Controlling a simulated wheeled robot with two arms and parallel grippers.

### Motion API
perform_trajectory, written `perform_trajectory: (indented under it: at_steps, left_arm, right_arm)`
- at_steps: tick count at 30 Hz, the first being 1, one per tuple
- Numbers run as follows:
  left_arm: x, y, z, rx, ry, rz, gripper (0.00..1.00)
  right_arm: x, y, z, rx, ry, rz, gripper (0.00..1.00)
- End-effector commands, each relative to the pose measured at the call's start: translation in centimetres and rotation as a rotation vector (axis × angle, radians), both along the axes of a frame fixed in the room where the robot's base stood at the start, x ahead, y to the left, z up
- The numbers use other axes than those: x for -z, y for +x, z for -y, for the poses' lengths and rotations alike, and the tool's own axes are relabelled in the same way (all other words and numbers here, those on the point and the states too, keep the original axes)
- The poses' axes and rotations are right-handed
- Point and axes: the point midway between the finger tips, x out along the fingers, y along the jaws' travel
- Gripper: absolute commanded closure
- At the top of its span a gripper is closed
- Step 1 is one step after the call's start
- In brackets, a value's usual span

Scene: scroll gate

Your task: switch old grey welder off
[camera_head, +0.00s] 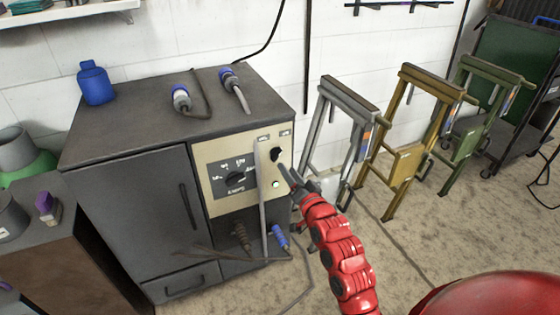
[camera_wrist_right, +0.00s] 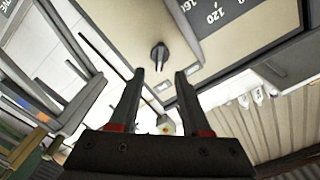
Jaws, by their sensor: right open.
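The old grey welder (camera_head: 130,185) is a dark grey cabinet with a beige control panel (camera_head: 215,160) at its front right. The panel has a large black AMPS dial (camera_head: 237,177) and, to its right, a small black switch knob (camera_head: 276,154) above a white lamp. My right gripper (camera_head: 286,172) is open and empty, just below and right of the knob. In the right wrist view the knob (camera_wrist_right: 158,55) shows just beyond and between the open fingertips (camera_wrist_right: 160,72), and no contact shows. My left gripper is out of view.
A blue plug (camera_head: 280,237) and cables hang at the lower front. Grey, yellow and green folding stands (camera_head: 405,165) are on the right. The floor before them is clear.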

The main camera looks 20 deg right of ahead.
Motion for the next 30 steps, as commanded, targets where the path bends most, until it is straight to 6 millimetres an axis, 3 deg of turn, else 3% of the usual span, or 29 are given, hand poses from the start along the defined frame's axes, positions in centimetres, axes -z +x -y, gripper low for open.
perform_trajectory:
  at_steps: [3,9,15,23,30]
  left_arm:
    - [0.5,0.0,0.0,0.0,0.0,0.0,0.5]
    - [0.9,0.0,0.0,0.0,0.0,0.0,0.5]
    - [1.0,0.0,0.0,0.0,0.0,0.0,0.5]
    - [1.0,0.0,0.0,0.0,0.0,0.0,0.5]
    - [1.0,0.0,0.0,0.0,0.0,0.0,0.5]
  right_arm:
    - [0.1,2.7,-0.1,-0.002,0.0,0.001,0.53]
    - [0.1,5.7,-0.1,-0.002,-0.001,-0.002,0.53]
    - [0.0,6.9,0.0,0.0,-0.001,-0.001,0.53]
    - [0.0,6.9,0.0,0.0,-0.001,-0.001,0.53]
    - [0.0,6.9,0.0,0.001,-0.001,-0.001,0.96]
